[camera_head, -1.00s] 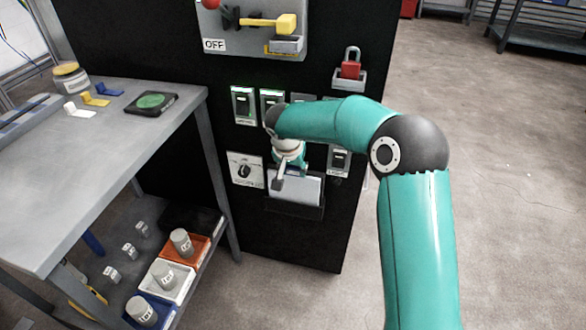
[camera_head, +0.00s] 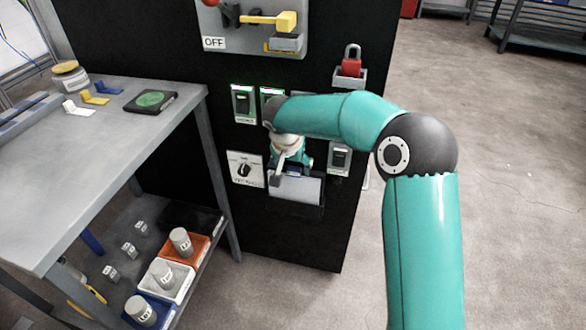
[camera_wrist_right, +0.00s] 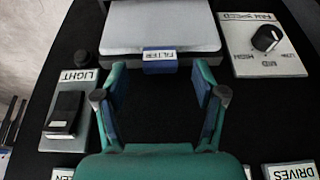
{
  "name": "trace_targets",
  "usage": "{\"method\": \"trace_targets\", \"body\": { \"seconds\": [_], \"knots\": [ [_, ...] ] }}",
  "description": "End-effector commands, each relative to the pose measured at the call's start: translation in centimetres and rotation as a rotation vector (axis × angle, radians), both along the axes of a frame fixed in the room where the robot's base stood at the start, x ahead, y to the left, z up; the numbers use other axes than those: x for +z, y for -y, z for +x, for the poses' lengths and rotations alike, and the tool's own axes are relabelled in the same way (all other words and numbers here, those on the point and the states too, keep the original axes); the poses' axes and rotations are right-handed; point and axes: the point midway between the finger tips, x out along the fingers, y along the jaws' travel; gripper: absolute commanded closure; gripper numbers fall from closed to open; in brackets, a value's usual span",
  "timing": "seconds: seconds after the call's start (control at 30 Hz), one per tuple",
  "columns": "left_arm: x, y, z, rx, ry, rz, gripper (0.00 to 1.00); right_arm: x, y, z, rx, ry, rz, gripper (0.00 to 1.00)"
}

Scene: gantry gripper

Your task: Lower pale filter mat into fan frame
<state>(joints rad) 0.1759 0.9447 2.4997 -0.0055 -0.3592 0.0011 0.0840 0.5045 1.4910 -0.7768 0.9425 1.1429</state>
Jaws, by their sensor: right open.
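The pale filter mat (camera_head: 297,186) is a whitish panel low on the black cabinet front. Its lower edge meets a dark holder (camera_head: 297,208); I cannot tell whether this is the fan frame. In the right wrist view the mat (camera_wrist_right: 160,24) lies at the top, with a blue tab (camera_wrist_right: 160,58) lettered FILTER at its near edge. My right gripper (camera_wrist_right: 160,85) is open and empty, its fingers apart just short of the tab. In the head view my right gripper (camera_head: 280,172) hangs before the mat's upper left part and hides it. My left gripper is out of view.
A fan speed dial (camera_wrist_right: 266,40) and a light switch (camera_wrist_right: 66,112) flank the gripper. A red padlock (camera_head: 351,66) and an OFF panel with a yellow lever (camera_head: 268,20) are higher up. A grey bench (camera_head: 100,150) with bins below stands left. Open floor lies right.

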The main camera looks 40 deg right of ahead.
Motion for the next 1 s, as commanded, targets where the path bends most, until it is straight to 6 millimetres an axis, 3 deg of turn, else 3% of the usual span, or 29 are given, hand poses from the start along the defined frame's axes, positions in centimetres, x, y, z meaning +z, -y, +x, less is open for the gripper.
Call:
{"method": "trace_targets", "body": {
  "seconds": [0.2, 0.43, 0.6, 1.0],
  "knots": [
    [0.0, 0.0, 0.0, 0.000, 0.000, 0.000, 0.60, 4.3, -1.4, -1.0, 0.002, 0.005, 0.000, 0.30],
    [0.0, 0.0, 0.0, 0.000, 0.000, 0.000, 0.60, 7.7, -2.5, -2.0, 0.001, 0.003, 0.000, 0.30],
    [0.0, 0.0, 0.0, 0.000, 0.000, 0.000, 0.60, 8.6, -2.8, -2.3, 0.001, -0.001, 0.001, 0.30],
    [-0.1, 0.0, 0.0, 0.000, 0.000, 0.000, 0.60, 8.7, -2.8, -2.3, 0.001, -0.001, 0.001, 0.30]
  ]
}}
